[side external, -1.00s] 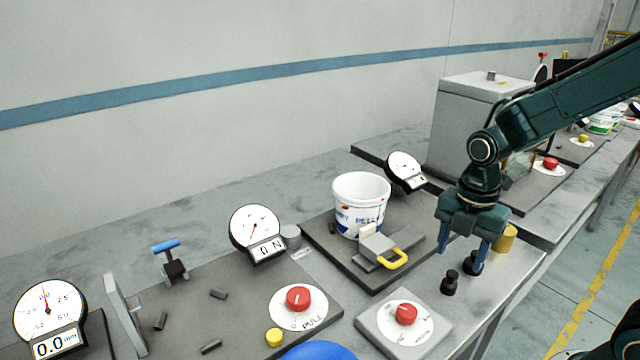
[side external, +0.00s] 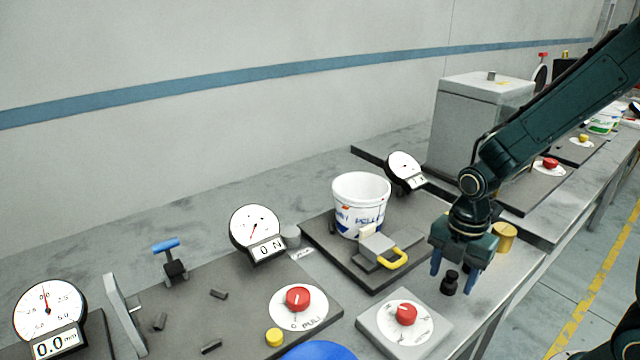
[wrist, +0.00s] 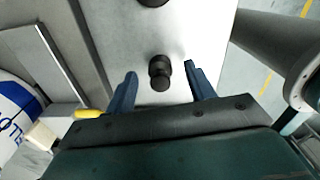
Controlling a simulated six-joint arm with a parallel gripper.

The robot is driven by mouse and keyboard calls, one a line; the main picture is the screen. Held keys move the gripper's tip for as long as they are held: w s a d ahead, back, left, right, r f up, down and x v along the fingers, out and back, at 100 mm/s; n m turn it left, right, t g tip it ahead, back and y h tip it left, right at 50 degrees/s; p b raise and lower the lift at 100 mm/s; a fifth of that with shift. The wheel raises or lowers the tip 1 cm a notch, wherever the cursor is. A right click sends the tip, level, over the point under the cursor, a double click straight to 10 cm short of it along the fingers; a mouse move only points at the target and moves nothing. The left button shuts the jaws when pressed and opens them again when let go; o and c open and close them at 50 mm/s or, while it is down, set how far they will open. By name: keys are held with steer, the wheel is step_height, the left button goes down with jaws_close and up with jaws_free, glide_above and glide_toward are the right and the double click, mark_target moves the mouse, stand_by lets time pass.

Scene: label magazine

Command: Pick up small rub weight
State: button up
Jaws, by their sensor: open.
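Two black knobbed weights stand on the bench. In the side view one black weight (side external: 450,283) shows below my gripper (side external: 455,275); the other is hidden behind the gripper. In the wrist view one black weight (wrist: 160,74) stands between my open fingers (wrist: 160,70), with clear space on both sides. The second weight (wrist: 153,2) is cut off by the top edge. I cannot tell for sure which is the small rub weight. The fingers are open and hold nothing.
A yellow cylinder (side external: 504,237) stands just right of my gripper. The plate with the white tub (side external: 360,205) and the yellow handle (side external: 397,260) lies to the left. The bench edge is close on the right.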

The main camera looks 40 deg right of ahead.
steer(key=shift+f, duration=0.65)
jaws_close()
